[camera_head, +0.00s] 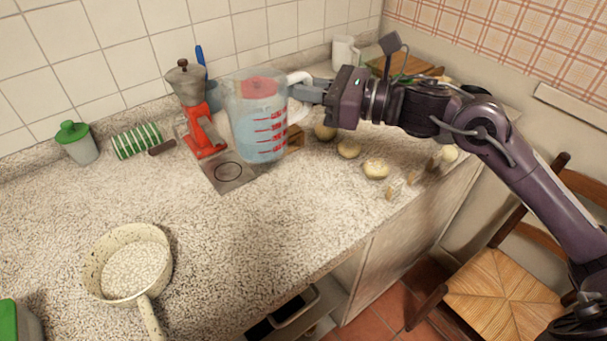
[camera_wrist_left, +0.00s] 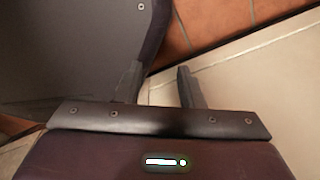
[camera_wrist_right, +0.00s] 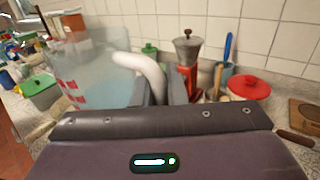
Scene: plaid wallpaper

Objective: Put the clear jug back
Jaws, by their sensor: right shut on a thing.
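The clear jug (camera_head: 262,140), with red markings and a white handle, is upright in the head view beside the red coffee grinder. My right gripper (camera_head: 305,92) is shut on the handle, coming from the right. In the right wrist view the handle (camera_wrist_right: 150,72) sits between the fingers (camera_wrist_right: 161,92), and the jug body (camera_wrist_right: 90,75) is to the left. I cannot tell if the jug's base touches the counter. A grey square plate with a dark ring (camera_head: 229,173) lies just in front of the jug. My left gripper (camera_wrist_left: 160,88) is empty, fingers apart.
A red grinder (camera_head: 206,132) stands close left of the jug. Potatoes (camera_head: 376,168) lie to the right, with a white mug (camera_head: 345,52) behind. A pan (camera_head: 128,264) sits at front left. The middle counter (camera_head: 230,235) is clear.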

